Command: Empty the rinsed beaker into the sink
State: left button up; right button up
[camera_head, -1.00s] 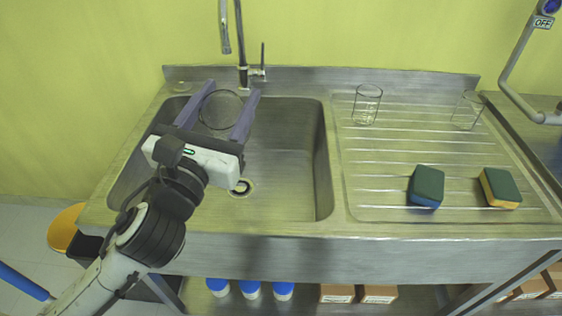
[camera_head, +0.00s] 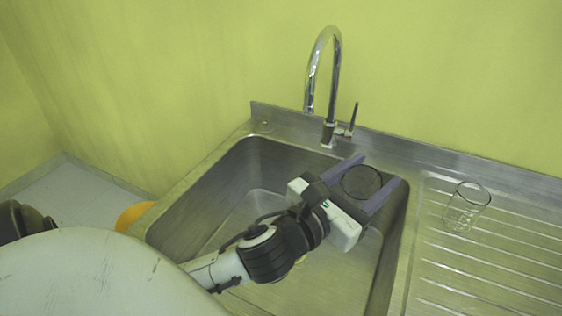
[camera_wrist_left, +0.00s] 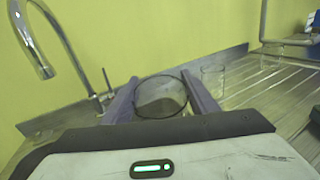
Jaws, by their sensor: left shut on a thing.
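My left gripper (camera_head: 373,188) is shut on a clear glass beaker (camera_head: 361,183), with one finger on each side of it. It holds the beaker over the right rear part of the steel sink (camera_head: 182,207), to the right of the tap. In the left wrist view the beaker (camera_wrist_left: 160,97) shows between the fingers, its round rim facing the camera. I cannot tell whether liquid is in it. My right gripper is not in view.
A curved tap (camera_head: 333,70) with a lever (camera_head: 352,118) stands behind the sink. Another glass beaker (camera_head: 466,206) stands on the ribbed drainboard (camera_head: 500,262) to the right. The left part of the basin is free.

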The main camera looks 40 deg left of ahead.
pick_arm(q)
jog(key=s+f+g+h, duration=0.2)
jog(key=s+f+g, duration=0.15)
jog(key=f, duration=1.15)
jog(key=s+a+r+n+t+y, duration=0.3)
jog(key=a+r+n+t, duration=0.2)
jog(key=r+n, duration=0.3)
jog(key=s+a+r+n+t+y, duration=0.3)
jog(key=a+r+n+t, duration=0.3)
jog(key=r+n, duration=0.3)
notch_tip(320, 180, up, 4)
jog(key=shift+s+a+f+n+t, duration=0.2)
jog(key=shift+s+n+t, duration=0.1)
jog(key=shift+t, duration=0.15)
dwell(1.6)
jog(key=shift+s+a+n+y+b, duration=0.15)
jog(key=shift+n+y+b, duration=0.2)
jog(key=shift+n+y, duration=1)
jog(key=n+y, duration=0.1)
jog(key=r+n+y, duration=0.1)
jog(key=y, duration=0.1)
jog(key=n+y, duration=0.1)
jog(key=n, duration=0.1)
jog(key=shift+s+a+r+p, duration=0.2)
jog(key=shift+a+r+p, duration=0.1)
jog(key=shift+a+p, duration=0.1)
